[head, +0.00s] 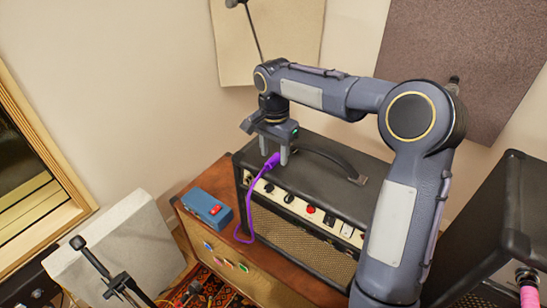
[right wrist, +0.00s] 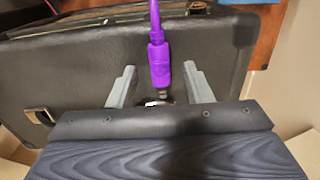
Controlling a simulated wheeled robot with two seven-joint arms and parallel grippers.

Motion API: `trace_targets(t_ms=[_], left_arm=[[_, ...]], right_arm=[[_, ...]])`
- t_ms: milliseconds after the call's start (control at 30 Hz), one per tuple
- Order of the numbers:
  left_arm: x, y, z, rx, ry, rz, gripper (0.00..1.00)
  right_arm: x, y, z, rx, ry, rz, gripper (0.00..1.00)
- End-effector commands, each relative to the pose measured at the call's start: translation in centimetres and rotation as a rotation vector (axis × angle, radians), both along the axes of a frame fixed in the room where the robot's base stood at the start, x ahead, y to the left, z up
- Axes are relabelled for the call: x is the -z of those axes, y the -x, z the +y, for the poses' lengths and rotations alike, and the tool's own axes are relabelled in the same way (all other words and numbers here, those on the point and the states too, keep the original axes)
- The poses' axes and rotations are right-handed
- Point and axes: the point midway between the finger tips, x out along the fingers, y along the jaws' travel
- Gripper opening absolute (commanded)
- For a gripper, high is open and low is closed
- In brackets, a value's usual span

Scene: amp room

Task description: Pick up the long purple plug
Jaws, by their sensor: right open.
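The long purple plug (head: 271,162) lies on the top of the black amplifier (head: 322,172) near its left end, with its purple cable hanging down over the front. In the right wrist view the plug (right wrist: 159,62) points toward the gripper, its metal tip partly hidden by the gripper body. My right gripper (head: 273,155) is above the amp, pointing down, with its fingers apart on either side of the plug. In the right wrist view my right gripper (right wrist: 160,88) shows a clear gap between each finger and the plug. My left gripper is not in view.
A blue box (head: 207,208) with a red switch stands left of the amp on a wooden cabinet (head: 190,228). The amp's handle (head: 340,165) rises right of the gripper. Another black cabinet (head: 500,220) stands at the right. A wall is behind.

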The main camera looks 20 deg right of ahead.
Motion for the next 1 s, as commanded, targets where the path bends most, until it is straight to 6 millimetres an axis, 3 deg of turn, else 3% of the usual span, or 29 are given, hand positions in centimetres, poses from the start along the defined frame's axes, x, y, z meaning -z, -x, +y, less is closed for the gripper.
trace_targets(t_ms=[133, 367, 700, 1000], left_arm=[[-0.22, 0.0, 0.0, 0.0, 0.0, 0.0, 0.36], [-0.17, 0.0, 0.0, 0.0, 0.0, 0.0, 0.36], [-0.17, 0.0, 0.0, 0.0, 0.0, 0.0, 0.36], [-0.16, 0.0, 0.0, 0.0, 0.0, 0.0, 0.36]], right_arm=[[1.16, 0.04, 0.06, -0.002, 0.0, 0.001, 0.45], [1.25, 0.01, 0.06, -0.002, -0.001, -0.001, 0.44], [1.21, 0.01, 0.06, -0.002, -0.001, -0.001, 0.0], [1.06, -0.01, 0.06, -0.002, -0.001, -0.002, 0.0]])
